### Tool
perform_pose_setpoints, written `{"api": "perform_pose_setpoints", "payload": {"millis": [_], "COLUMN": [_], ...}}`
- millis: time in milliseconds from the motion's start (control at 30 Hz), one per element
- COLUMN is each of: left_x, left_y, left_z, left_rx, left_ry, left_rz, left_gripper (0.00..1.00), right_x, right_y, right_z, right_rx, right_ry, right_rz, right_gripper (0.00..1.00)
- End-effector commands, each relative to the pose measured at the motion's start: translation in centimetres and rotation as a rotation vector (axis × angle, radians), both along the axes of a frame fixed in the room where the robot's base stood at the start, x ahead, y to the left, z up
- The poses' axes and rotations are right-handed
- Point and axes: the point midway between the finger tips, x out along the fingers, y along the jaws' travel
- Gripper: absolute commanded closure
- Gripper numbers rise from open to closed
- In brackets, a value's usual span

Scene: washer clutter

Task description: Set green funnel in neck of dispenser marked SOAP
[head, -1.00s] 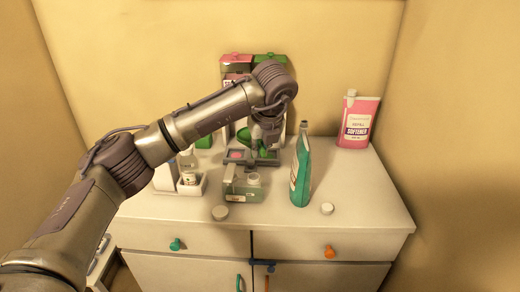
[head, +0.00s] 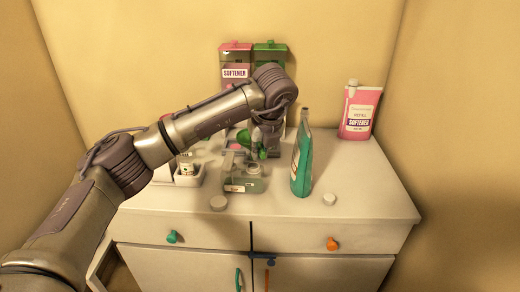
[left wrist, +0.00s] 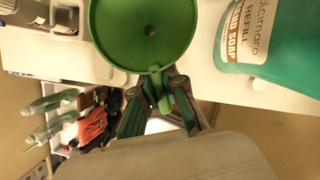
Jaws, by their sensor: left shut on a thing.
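The green funnel (head: 244,137) is held by my left gripper (head: 262,153) above and just behind a low, pale green dispenser (head: 241,186). The dispenser has a round open neck (head: 254,169) and a white front label too small to read. In the left wrist view, my left gripper (left wrist: 160,100) is shut on the funnel's tab, and the round green bowl (left wrist: 120,35) with its dark centre hole faces the camera. The funnel is apart from the neck. My right gripper is not in view.
A teal soap refill bottle (head: 301,165) stands right of the dispenser. White caps (head: 218,203) (head: 329,199) lie in front. Pink (head: 235,60) and green (head: 270,58) boxes stand behind, a pink softener refill (head: 359,112) at right. A white caddy (head: 190,177) is left.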

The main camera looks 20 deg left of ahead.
Motion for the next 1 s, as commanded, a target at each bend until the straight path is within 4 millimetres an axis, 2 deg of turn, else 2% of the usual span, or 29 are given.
{"api": "perform_pose_setpoints", "payload": {"millis": [700,1000], "left_x": [0.0,0.0], "left_y": [0.0,0.0], "left_z": [-4.6,-5.1], "left_rx": [0.000,0.000], "left_ry": [0.000,0.000], "left_rz": [0.000,0.000], "left_gripper": [1.00,1.00], "right_x": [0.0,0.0], "right_y": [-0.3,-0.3], "right_z": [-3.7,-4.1], "right_rx": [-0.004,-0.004], "right_ry": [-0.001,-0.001], "right_rz": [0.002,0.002], "right_gripper": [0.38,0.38]}}
